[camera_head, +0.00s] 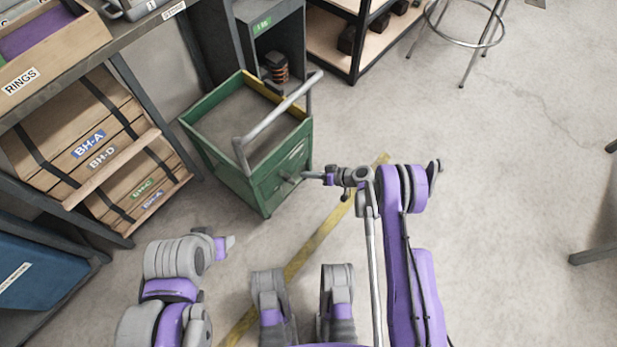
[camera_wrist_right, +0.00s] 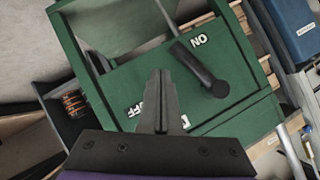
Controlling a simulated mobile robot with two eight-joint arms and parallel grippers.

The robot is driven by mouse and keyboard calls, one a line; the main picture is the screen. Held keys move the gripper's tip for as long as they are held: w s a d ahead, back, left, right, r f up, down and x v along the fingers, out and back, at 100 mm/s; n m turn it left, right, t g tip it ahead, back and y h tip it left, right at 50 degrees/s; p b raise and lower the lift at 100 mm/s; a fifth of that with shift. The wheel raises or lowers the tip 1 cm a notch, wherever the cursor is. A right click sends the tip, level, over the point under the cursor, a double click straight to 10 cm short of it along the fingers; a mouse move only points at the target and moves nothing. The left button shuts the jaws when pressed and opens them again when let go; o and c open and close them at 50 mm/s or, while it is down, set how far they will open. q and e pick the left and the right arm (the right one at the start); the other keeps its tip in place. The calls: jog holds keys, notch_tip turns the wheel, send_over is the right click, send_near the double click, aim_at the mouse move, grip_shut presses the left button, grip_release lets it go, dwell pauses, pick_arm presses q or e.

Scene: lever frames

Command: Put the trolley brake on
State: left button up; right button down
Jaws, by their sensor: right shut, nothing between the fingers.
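The green trolley (camera_head: 268,185) stands in the middle of the head view, with a grey push handle (camera_head: 270,120) on top. In the right wrist view, its green panel (camera_wrist_right: 135,78) carries a dark grey brake lever (camera_wrist_right: 200,70), a white ON label (camera_wrist_right: 199,41) and a partly hidden OFF label (camera_wrist_right: 150,108). The lever slants just below ON; which end is its pivot is unclear. My right gripper (camera_head: 308,175) is at the panel; its fingers (camera_wrist_right: 160,73) are shut and empty, left of the lever in the wrist view. My left gripper (camera_head: 230,243) is low, away from the trolley; its fingers are unclear.
A shelf with labelled wooden crates (camera_head: 95,150) and a blue bin (camera_head: 40,280) stands at the left. A grey cabinet (camera_head: 262,40) is behind the trolley, and a stool (camera_head: 470,40) at the back right.

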pick_arm(q)
jog(key=shift+s+d+r+p, duration=0.1)
jog(key=shift+d+r+p, duration=0.4)
jog(key=shift+r+p, duration=0.4)
pick_arm(e)
jog(key=s+d+r, duration=0.1)
jog(key=d+r, duration=0.1)
jog(key=d, duration=0.8)
jog(key=shift+s+d, duration=0.25)
jog(key=shift+d, duration=0.05)
pick_arm(q)
jog(key=shift+f, duration=0.15)
